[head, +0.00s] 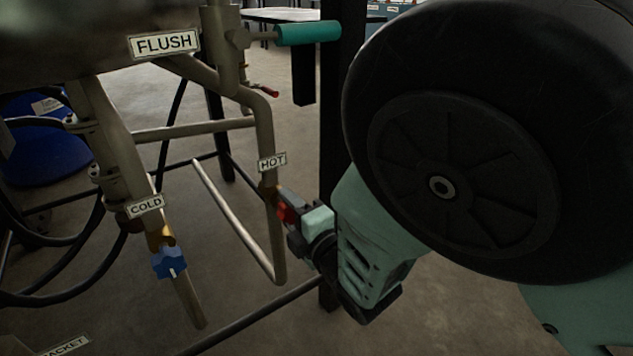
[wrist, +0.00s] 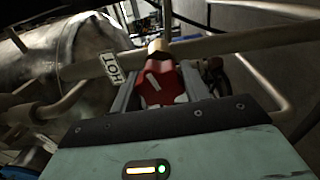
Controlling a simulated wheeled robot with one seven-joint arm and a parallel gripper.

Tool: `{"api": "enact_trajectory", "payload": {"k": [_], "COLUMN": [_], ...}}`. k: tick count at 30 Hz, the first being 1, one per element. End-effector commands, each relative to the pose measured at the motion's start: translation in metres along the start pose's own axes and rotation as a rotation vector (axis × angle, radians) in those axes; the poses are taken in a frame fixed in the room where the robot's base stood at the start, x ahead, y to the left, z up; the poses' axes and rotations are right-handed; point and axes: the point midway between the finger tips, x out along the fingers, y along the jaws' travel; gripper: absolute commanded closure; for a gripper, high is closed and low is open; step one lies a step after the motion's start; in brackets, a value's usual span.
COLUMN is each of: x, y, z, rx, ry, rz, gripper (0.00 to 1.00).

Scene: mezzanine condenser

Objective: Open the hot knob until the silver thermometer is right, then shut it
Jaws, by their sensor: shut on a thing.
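The red hot knob (head: 286,213) sits on the pipe just below the HOT label (head: 272,162) in the head view. My gripper (head: 292,215) is shut on this knob. In the wrist view the red knob (wrist: 162,88) lies between my two fingers (wrist: 160,85), with a brass fitting above it and the HOT label (wrist: 112,68) to its left. The knob's opening angle is hard to read. No silver thermometer can be made out in either view.
A blue knob (head: 169,262) sits below the COLD label (head: 146,205) on the left pipe. A FLUSH label (head: 164,44) and a teal handle (head: 309,33) are higher up. Pipes, black hoses and a dark post (head: 335,130) crowd the space around my arm.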

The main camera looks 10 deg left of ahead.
Motion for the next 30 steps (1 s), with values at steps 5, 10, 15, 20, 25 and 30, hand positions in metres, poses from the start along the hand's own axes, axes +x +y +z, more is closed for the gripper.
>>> {"api": "enact_trajectory", "payload": {"k": [5, 10, 15, 20, 25, 30], "x": [-0.0002, -0.0003, -0.0003, -0.0003, -0.0002, -0.0093], "y": [-0.0005, -0.0007, -0.0008, -0.0007, -0.0004, 0.0003], "z": [-0.001, -0.001, -0.001, -0.0007, -0.0004, -0.0002], "rx": [-0.016, -0.017, -0.017, -0.017, -0.017, -0.016], "ry": [0.002, 0.002, 0.002, 0.001, 0.001, 0.0], "rz": [-0.001, -0.001, -0.001, -0.001, -0.001, -0.002], "gripper": [0.77, 0.77, 0.77, 0.33, 0.33, 0.33]}}
